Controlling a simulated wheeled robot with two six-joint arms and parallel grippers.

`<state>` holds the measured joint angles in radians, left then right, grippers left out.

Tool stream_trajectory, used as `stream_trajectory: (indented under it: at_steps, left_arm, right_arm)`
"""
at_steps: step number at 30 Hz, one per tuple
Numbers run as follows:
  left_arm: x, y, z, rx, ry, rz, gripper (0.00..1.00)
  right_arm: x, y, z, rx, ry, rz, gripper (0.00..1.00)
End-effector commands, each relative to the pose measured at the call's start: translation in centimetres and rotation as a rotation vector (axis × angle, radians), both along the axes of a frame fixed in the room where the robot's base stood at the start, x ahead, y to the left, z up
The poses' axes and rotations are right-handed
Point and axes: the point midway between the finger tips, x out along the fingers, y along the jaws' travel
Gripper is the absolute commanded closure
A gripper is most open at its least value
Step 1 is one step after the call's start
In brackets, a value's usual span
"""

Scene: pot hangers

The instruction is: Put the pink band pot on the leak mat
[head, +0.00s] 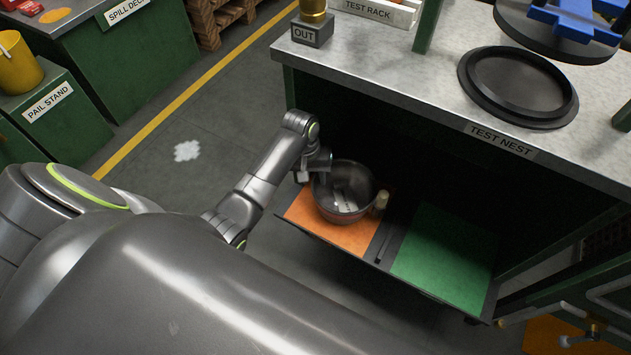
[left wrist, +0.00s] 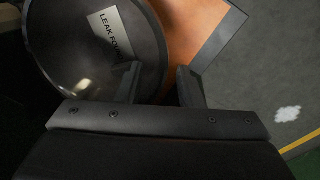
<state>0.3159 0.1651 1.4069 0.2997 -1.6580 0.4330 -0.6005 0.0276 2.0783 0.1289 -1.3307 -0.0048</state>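A grey metal pot (head: 335,205) sits upright on the orange mat (head: 367,236) on the low shelf. A cream knob or handle end shows at its right side. I see no pink band on it. A white label reading "LEAK FOU..." shows within the pot's outline in the left wrist view (left wrist: 70,45); the orange mat (left wrist: 196,25) shows beside it. My left gripper (head: 316,168) is at the pot's far left rim. In the left wrist view its fingers (left wrist: 158,70) are apart, one over the pot and one outside the rim; contact is unclear.
A green mat (head: 446,258) lies bare to the right of the orange one, past a dark divider. The bench top (head: 420,60) overhangs the shelf and holds a round black dish (head: 518,85) by the "TEST NEST" label. Open floor lies left.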

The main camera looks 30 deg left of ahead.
Motion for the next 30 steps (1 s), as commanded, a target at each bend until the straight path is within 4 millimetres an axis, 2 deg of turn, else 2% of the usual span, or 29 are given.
stream_trajectory:
  at_steps: [1,5,12,17,22,25,28,30]
  left_arm:
    - [0.0,0.2,1.8,0.001,-0.003,-0.001,0.66]
    - [-0.2,0.6,4.5,0.002,-0.001,0.000,0.66]
    - [-0.3,0.8,6.3,0.000,-0.001,0.000,0.66]
    - [-0.3,0.8,6.6,0.000,0.001,0.001,0.66]
    - [-0.7,0.9,6.1,-0.001,0.002,-0.002,0.66]
    - [-2.2,0.9,4.7,0.001,0.002,-0.011,0.66]
    - [-5.1,1.0,2.2,0.007,-0.001,-0.033,0.66]
    - [-8.0,1.1,0.1,0.014,-0.007,-0.054,0.66]
  right_arm:
    - [-0.2,-0.1,0.1,-0.007,0.021,0.000,0.00]
    - [-0.9,-0.4,-0.9,-0.024,0.068,0.000,0.00]
    - [-1.1,-0.7,-2.6,-0.038,0.082,0.002,0.00]
    - [-1.2,-0.8,-2.9,-0.040,0.085,0.001,0.00]
    - [-1.2,-0.8,-3.0,-0.041,0.084,0.002,0.00]
    - [-1.2,-0.8,-3.0,-0.041,0.084,0.002,0.00]
    - [-1.2,-0.8,-3.0,-0.041,0.085,0.002,0.00]
    - [-1.2,-0.8,-3.0,-0.040,0.085,0.003,0.00]
